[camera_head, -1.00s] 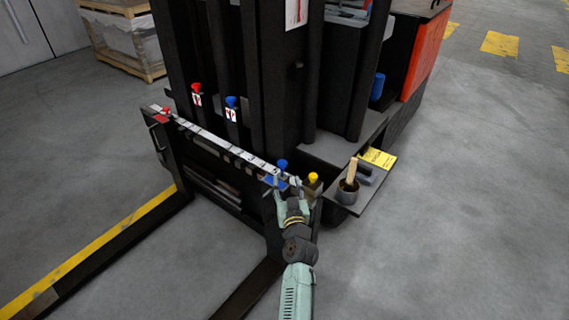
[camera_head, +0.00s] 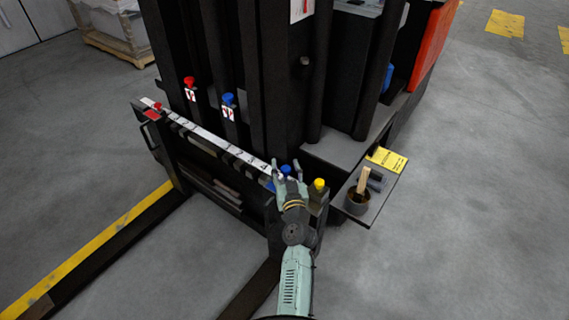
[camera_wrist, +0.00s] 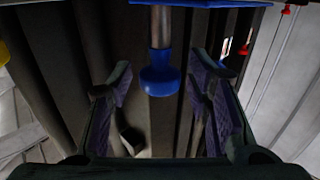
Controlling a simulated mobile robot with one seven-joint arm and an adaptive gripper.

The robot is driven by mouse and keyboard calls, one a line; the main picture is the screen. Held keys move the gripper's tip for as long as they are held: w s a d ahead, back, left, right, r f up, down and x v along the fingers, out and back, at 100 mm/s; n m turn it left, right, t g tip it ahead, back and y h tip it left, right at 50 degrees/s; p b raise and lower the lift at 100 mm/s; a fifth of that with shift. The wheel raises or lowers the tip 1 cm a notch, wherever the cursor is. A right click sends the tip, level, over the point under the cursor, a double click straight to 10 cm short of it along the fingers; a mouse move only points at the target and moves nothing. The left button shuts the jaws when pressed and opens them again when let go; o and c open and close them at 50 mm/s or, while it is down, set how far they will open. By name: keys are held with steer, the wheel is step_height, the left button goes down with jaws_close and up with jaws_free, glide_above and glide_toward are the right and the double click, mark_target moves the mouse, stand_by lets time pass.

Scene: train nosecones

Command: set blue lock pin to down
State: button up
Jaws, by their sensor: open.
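A blue lock pin knob (camera_head: 286,169) stands at the right end of the forklift carriage, beside a yellow knob (camera_head: 319,184). My gripper (camera_head: 287,165) is open at this blue knob, one finger on each side in the picture. In the wrist view the blue knob (camera_wrist: 160,80) sits on a bare metal shaft that runs to a blue plate (camera_wrist: 200,3) at the top edge. The open gripper (camera_wrist: 162,72) has a finger either side of the knob, with visible gaps. I cannot tell how deep the knob is between the fingers.
Another blue knob (camera_head: 228,99) and a red knob (camera_head: 189,82) are on the mast. A white numbered bar (camera_head: 215,142) runs along the carriage. A side shelf (camera_head: 383,198) holds a dark cup (camera_head: 357,203) with a brush. Open floor lies to the right.

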steer(key=shift+c, duration=0.2)
jaws_close()
stand_by(0.5)
